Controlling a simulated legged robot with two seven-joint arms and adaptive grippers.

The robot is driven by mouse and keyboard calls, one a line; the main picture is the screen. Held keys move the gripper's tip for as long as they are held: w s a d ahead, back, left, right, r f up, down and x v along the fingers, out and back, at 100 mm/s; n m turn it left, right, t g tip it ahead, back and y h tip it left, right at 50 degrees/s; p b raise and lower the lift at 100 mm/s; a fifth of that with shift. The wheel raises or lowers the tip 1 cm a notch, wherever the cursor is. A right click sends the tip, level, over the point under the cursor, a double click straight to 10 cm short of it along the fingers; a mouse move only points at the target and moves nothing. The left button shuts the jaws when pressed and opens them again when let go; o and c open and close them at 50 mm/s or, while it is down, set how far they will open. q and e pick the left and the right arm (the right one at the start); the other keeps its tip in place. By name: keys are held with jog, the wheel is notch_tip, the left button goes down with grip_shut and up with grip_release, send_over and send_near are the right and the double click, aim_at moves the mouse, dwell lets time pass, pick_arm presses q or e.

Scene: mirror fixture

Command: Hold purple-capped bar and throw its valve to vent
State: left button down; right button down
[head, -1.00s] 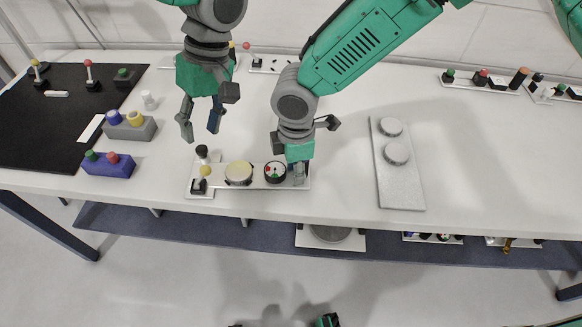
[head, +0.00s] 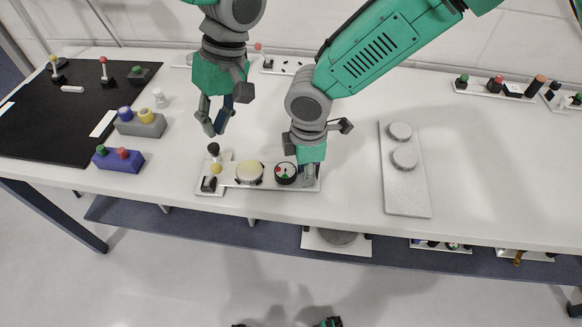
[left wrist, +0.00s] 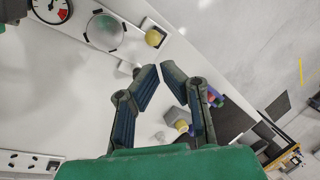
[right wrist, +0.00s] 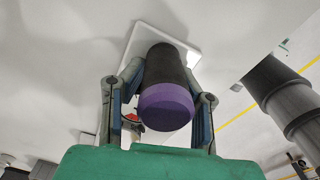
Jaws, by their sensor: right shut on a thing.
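The purple-capped bar (right wrist: 165,95), a thick dark cylinder with a purple end, stands between the fingers of my right gripper (right wrist: 160,105), which is shut on it. In the head view my right gripper (head: 309,172) is at the right end of a white fixture plate (head: 236,186) and hides the bar. I cannot tell which knob is the valve's. My left gripper (head: 213,130) is partly open and empty, above and behind the knobs.
A grey block with blue and yellow knobs (head: 140,125) and a purple block with green and red knobs (head: 118,160) stand to the left. A grey plate with two discs (head: 407,190) lies to the right. The table's front edge is close to the fixture.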

pick_arm(q)
jog(key=d+m+t+h, duration=0.1)
jog(key=m, duration=0.7)
jog(key=s+d+m+t+h, duration=0.1)
jog(key=m, duration=0.8)
jog(key=s+d+m+h, duration=0.1)
jog(key=d+m, duration=0.1)
jog(key=m, duration=0.6)
jog(key=shift+s+d+f+m+t, duration=0.1)
jog(key=shift+s+f+m+t, duration=0.05)
jog(key=shift+f+m+t, duration=0.2)
jog(key=shift+f, duration=0.1)
send_near(249, 179)
notch_tip(249, 179, down, 5)
jog(key=shift+f, duration=0.25)
jog(key=a, duration=0.3)
jog(key=shift+a+r, duration=0.15)
jog(key=shift+r, duration=0.25)
jog(key=shift+a+r, duration=0.1)
jog(key=shift+a, duration=0.35)
